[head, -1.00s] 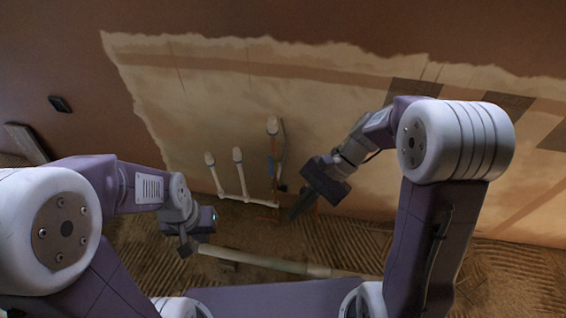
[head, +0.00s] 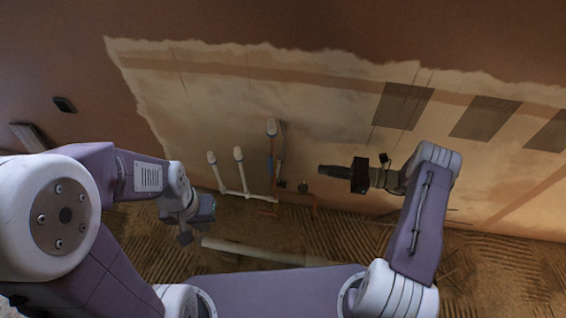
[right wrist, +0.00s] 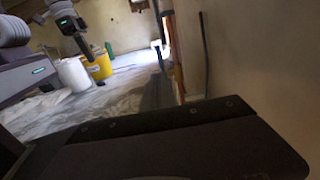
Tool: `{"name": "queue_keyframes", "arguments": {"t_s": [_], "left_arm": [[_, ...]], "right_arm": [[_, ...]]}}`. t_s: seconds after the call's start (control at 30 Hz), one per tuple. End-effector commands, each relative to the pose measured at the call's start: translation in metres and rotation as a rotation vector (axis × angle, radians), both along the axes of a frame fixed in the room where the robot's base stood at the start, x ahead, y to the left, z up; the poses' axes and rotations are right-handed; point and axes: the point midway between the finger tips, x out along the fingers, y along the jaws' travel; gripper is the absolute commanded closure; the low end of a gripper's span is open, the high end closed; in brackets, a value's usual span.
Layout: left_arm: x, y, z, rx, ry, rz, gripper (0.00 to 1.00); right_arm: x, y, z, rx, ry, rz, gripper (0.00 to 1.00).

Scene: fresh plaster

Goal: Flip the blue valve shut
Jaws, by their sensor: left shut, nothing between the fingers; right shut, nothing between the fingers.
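My left gripper (head: 186,238) is shut and empty, low at the left, below the white pipes.
White capped pipes (head: 243,176) rise along the wall. A long pale pipe (head: 250,251) lies on the floor. The right wrist view shows a yellow bucket (right wrist: 98,66) and white containers (right wrist: 72,75).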

Motion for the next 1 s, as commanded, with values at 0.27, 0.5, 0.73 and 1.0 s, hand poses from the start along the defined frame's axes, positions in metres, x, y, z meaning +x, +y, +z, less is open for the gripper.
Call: {"name": "queue_keyframes", "arguments": {"t_s": [0.27, 0.5, 0.73, 1.0], "left_arm": [[0.000, 0.000, -0.011, 0.000, 0.000, 0.000, 1.00], [0.000, 0.000, -0.032, 0.000, 0.000, 0.000, 1.00], [0.000, 0.000, -0.053, 0.000, 0.000, 0.000, 1.00], [0.000, 0.000, -0.059, 0.000, 0.000, 0.000, 1.00]], "right_arm": [[0.006, 0.026, -0.003, -0.001, 0.000, 0.005, 1.00], [0.019, 0.078, -0.004, -0.001, -0.002, 0.007, 1.00], [0.031, 0.119, -0.004, -0.001, -0.002, 0.005, 1.00], [0.036, 0.136, -0.001, -0.002, 0.001, 0.002, 1.00]]}}
